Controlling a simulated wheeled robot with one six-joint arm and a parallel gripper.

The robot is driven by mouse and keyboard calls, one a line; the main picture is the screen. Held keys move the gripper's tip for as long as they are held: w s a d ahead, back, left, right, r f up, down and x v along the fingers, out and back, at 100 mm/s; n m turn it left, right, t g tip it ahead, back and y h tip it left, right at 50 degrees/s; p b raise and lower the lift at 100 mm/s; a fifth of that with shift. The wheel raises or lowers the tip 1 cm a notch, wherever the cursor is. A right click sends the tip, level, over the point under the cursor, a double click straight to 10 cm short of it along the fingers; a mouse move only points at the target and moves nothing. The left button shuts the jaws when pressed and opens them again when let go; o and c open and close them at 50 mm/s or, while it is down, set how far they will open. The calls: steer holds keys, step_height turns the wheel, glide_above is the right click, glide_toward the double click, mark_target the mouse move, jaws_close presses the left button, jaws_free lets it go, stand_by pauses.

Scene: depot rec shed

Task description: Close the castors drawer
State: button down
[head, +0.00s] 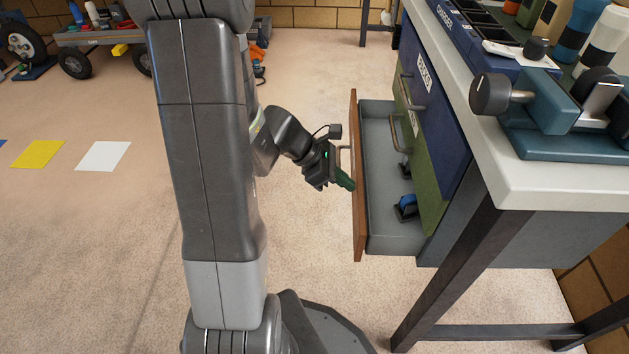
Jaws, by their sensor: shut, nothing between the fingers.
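A grey drawer with a brown front (357,200) stands pulled out from the workbench. It holds a blue-wheeled castor (405,208) near its front end and another dark item farther back. A metal handle shows on the outer side of the brown front, partly behind my gripper. My gripper (347,182) is shut and empty, with its green fingertips at the outer face of the brown front, just below the handle. I cannot tell whether the tips touch the panel.
The workbench top (545,190) carries a blue vise (560,120), bottles and a blue tray. Closed blue and green drawer fronts (430,185) sit behind the open drawer. A bench leg (455,270) stands at the lower right.

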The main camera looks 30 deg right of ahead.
steer(key=s+d+b, duration=0.1)
steer(key=s+d, duration=0.4)
steer(key=d, duration=0.3)
steer(key=shift+w, duration=0.15)
